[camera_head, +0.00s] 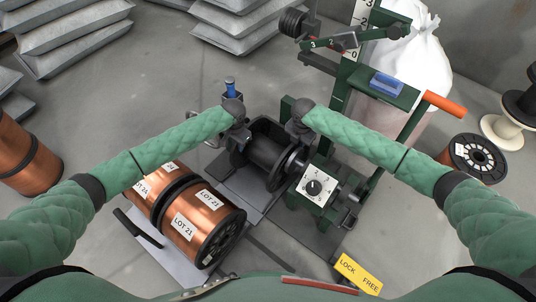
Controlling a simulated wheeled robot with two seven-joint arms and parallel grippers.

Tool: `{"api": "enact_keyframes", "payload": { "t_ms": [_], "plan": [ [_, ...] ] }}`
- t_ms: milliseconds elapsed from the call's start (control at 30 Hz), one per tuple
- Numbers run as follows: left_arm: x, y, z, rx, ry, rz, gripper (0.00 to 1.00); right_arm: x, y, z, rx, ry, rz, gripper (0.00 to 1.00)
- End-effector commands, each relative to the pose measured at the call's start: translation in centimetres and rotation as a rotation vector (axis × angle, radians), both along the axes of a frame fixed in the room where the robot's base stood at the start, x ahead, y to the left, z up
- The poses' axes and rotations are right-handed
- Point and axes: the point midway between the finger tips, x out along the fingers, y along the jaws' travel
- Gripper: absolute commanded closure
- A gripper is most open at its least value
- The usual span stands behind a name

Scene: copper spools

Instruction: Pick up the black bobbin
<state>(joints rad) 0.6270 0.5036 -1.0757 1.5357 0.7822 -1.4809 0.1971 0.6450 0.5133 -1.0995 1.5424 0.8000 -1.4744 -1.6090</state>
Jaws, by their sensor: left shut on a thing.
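The black bobbin (268,153) lies on its side at the centre of the head view, by the green winding stand (314,187). My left gripper (238,134) comes down at the bobbin's left end and is shut on it, at the rim as far as I can see. My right gripper (300,124) is over the bobbin's right end. Its fingers are small and dark against the dark parts, so their opening and any contact are unclear. The bobbin's underside is hidden, and I cannot tell whether it is lifted.
Copper spools labelled LOT 21 (187,225) lie on a cart at front left. A white dial box (314,187) stands right of the bobbin. A yellow LOCK/FREE sign (358,274) is at front right. Grey sacks (75,35) are stacked behind. Open floor lies at left.

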Motion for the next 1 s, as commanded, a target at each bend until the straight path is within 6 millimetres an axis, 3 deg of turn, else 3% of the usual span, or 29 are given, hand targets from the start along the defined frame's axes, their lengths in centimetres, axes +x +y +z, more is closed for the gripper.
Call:
{"api": "enact_keyframes", "payload": {
  "t_ms": [433,1000],
  "plan": [
    [0.1,0.0,0.8,-0.001,-0.001,0.000,1.00,0.0,0.0,0.8,-0.001,-0.001,0.000,1.00],
    [0.1,0.0,4.8,0.000,-0.001,0.001,1.00,0.0,0.0,4.8,-0.001,-0.001,0.000,1.00]
  ]
}}
